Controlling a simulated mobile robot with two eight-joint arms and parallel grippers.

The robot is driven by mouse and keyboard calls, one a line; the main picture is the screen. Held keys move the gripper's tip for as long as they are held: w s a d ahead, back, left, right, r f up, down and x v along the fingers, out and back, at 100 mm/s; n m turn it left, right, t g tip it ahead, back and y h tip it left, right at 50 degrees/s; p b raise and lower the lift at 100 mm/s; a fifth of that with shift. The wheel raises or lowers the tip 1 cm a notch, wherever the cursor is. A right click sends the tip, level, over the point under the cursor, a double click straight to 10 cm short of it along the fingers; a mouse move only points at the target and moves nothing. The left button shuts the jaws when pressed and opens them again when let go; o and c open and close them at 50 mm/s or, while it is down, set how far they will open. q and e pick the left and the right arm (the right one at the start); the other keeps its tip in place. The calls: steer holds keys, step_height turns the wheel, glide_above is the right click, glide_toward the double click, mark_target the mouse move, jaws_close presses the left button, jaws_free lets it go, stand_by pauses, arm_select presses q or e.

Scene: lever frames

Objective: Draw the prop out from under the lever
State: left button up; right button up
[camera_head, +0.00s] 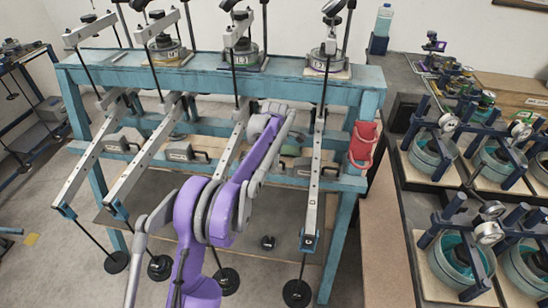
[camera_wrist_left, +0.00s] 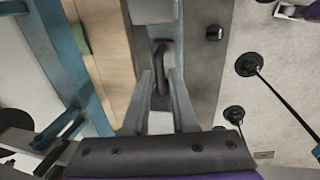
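The lever frame (camera_head: 190,75) is a teal bench with several long grey levers (camera_head: 137,180), each with a dark weight hanging from its near end. Grey blocks with dark handles, the props, show in the head view at the left (camera_head: 122,140), the middle (camera_head: 182,151) and the right (camera_head: 298,168). In the left wrist view a grey prop (camera_wrist_left: 152,12) has its dark loop handle (camera_wrist_left: 161,52) pointing at my left gripper (camera_wrist_left: 160,78). That gripper is open, one finger on each side of the handle. In the head view my purple arm hides the fingertips. My right gripper is not in view.
Hanging weights (camera_head: 297,293) dangle over the floor in front. A side bench (camera_head: 412,110) at right holds several round teal devices (camera_head: 432,157).

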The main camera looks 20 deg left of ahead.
arm_select(q)
steer(key=shift+o, duration=1.1)
steer(key=shift+a, duration=0.1)
steer(key=shift+r, duration=0.1)
step_height(320, 180, up, 10)
steer(key=s, duration=0.2)
steer(key=shift+d+r, duration=0.2)
steer(key=shift+d, duration=0.1)
